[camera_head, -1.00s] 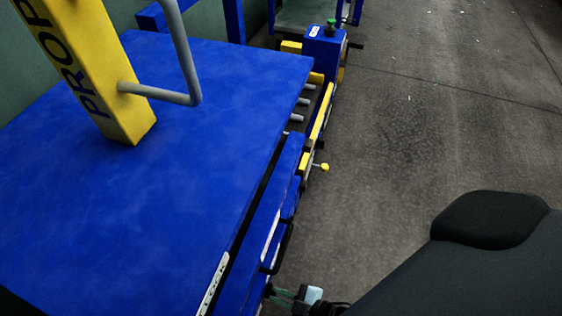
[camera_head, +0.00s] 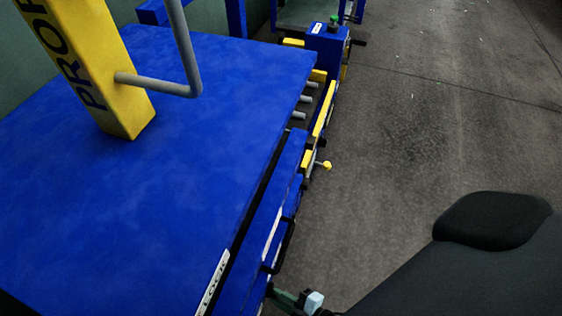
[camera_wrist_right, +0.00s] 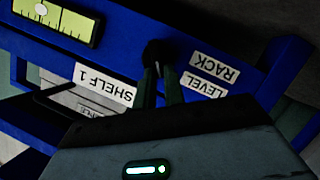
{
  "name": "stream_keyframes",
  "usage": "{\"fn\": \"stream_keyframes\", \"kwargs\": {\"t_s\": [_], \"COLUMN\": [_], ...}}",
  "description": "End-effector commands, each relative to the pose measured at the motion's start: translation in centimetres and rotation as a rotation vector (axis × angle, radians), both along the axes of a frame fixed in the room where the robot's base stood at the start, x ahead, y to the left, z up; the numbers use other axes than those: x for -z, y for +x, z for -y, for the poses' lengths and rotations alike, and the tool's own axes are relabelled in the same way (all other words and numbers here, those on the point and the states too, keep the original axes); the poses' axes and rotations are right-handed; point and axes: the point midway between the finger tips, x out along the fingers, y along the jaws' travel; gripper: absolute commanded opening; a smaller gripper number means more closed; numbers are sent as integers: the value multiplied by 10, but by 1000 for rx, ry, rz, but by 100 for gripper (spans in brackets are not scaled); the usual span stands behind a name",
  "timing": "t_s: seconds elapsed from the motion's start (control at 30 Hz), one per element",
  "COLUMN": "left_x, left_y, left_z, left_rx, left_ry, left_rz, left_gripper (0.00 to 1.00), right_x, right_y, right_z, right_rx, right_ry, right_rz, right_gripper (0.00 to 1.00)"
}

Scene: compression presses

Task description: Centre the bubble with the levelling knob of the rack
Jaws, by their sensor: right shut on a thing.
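The bubble level (camera_wrist_right: 57,20) is a yellow-green vial on the blue rack front (camera_wrist_right: 125,30), at the upper left of the right wrist view. Its pale bubble (camera_wrist_right: 41,9) sits toward the vial's left end in that picture, away from the middle. The dark levelling knob (camera_wrist_right: 155,50) is beside the upside-down "LEVEL RACK" label (camera_wrist_right: 208,75). My right gripper (camera_wrist_right: 159,70) is shut on the knob, its fingers partly hiding it. In the head view my right gripper (camera_head: 292,299) shows small at the bottom edge. My left gripper is out of view.
A "SHELF 1" label (camera_wrist_right: 98,80) is left of the knob. A large blue tabletop (camera_head: 170,150) with a yellow post (camera_head: 125,110) and grey bent handle (camera_head: 165,86) fills the head view's left. A small yellow knob (camera_head: 326,165) sticks out. Floor (camera_head: 400,130) is clear at right.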

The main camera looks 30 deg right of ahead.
Motion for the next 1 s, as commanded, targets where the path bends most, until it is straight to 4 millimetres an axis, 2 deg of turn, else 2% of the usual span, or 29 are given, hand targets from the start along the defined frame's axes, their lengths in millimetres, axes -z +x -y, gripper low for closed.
{"fn": "stream_keyframes", "kwargs": {"t_s": [0.03, 0.07, 0.2, 0.57, 1.0], "left_x": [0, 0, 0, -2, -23], "left_y": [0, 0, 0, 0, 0], "left_z": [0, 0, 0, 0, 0], "left_rx": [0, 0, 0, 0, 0], "left_ry": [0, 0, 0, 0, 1], "left_rz": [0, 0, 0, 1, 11], "left_gripper": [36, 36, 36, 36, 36], "right_x": [1, 1, 1, -1, -22], "right_y": [-1, -1, -1, -5, -59], "right_z": [1, 1, 1, 2, 27], "right_rx": [0, 0, 1, 0, 0], "right_ry": [0, 0, 0, 0, 0], "right_rz": [-3, -3, -2, -3, -3], "right_gripper": [0, 15, 33, 33, 33]}}
